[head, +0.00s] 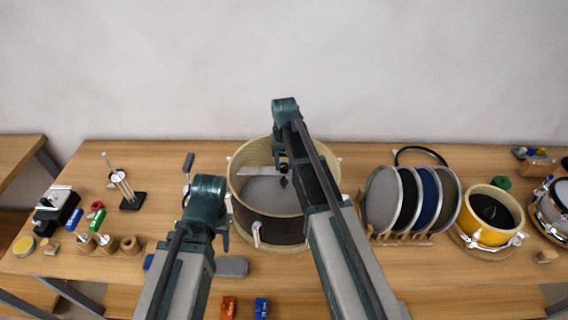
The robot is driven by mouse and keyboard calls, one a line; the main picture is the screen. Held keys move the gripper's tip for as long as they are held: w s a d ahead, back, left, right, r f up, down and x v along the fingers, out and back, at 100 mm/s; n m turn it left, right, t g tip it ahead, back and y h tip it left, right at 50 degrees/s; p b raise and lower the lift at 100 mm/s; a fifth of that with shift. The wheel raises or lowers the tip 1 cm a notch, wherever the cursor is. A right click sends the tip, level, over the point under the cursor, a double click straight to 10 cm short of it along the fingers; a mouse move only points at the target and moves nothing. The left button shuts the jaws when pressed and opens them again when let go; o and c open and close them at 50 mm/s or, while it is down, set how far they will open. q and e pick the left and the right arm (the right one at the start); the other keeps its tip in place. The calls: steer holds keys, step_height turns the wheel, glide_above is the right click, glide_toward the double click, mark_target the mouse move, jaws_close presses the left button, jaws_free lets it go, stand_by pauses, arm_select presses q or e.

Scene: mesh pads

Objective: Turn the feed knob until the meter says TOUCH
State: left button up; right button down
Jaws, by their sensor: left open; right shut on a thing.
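A large round drum shell (268,229) with a pale rim stands mid-table. Inside it lie a grey surface (270,193) and a pale bar (255,172). My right gripper (283,182) reaches down inside the shell. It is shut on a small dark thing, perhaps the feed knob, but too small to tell. My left gripper (226,246) is open, low beside the shell's left side and partly hidden by my arm. No meter reading can be made out.
A rack (400,238) of round mesh pads and a yellow drum (484,233) stand to the right. A black device (58,212), a stand (132,202), and small red, blue and wooden pieces are at left. A grey flat piece (232,267) lies near the front.

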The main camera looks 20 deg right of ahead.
mark_target(284, 166)
steer(key=shift+s, duration=0.1)
stand_by(0.4)
steer(key=shift+c, duration=2.2)
jaws_free()
step_height(284, 166, up, 14)
steer(key=p, duration=1.3)
steer(key=shift+p, duration=0.4)
steer(key=shift+f, duration=0.2)
